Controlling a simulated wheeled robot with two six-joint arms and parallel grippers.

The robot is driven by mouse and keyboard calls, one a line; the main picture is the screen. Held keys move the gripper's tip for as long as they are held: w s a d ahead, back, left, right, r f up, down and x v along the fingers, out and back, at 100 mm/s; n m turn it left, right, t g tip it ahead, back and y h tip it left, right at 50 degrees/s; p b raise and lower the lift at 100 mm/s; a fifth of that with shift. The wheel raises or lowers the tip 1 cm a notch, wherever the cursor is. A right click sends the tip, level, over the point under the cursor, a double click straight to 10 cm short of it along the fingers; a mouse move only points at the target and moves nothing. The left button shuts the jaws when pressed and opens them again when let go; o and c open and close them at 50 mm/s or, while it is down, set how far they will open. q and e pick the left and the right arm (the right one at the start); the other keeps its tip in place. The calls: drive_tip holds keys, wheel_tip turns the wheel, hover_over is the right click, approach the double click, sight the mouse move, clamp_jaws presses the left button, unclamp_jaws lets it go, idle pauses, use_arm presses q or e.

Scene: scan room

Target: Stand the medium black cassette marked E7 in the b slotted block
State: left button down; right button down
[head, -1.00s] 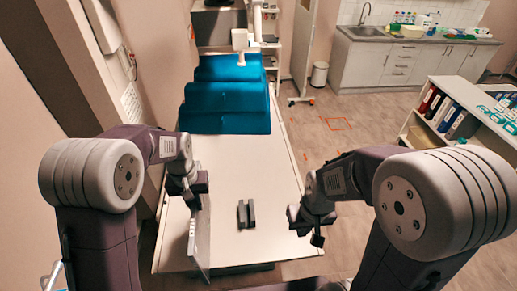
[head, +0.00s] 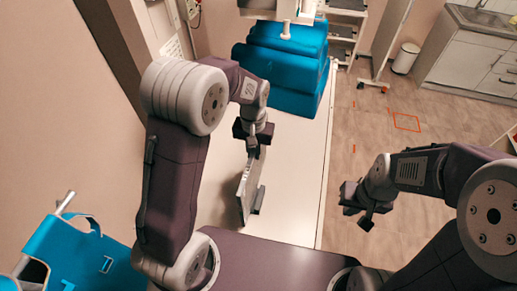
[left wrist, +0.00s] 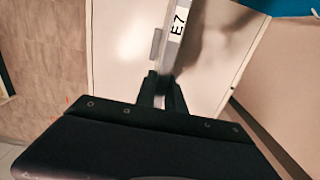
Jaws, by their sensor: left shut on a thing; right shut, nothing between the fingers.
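The E7 cassette, a thin grey-looking plate (head: 246,186), stands on edge under my left gripper (head: 254,146). Its white E7 label (left wrist: 178,22) shows in the left wrist view. My left gripper is shut on its upper edge; in the left wrist view the fingers (left wrist: 162,90) pinch it. The dark slotted block (head: 259,200) is right beside the cassette's lower part, partly hidden by it. A grey piece of it shows beside the cassette in the left wrist view (left wrist: 156,44). I cannot tell whether the cassette sits in the slot. My right gripper (head: 362,208) is shut and empty, off the table's right side.
The white table (head: 296,180) is bare to the right of the block. Blue cushions (head: 284,65) lie at its far end. A blue fabric item on a metal frame (head: 85,255) is at the lower left. A white bin (head: 405,58) stands on the floor beyond.

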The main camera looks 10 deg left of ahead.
use_arm(q)
drive_tip(key=shift+s+a+f+b, duration=0.2)
drive_tip(key=shift+f+b, duration=0.2)
drive_tip(key=shift+f, duration=0.05)
wheel_tip(320, 180, down, 5)
drive_tip(key=b, duration=0.4)
drive_tip(key=shift+w+d+r, duration=0.1)
drive_tip(key=shift+d+r, duration=0.05)
drive_tip(key=shift+r, duration=0.05)
drive_tip(key=shift+f, duration=0.1)
drive_tip(key=shift+f, duration=0.15)
idle(0.4)
drive_tip(key=shift+f+b, duration=1.75)
drive_tip(key=shift+f, duration=0.55)
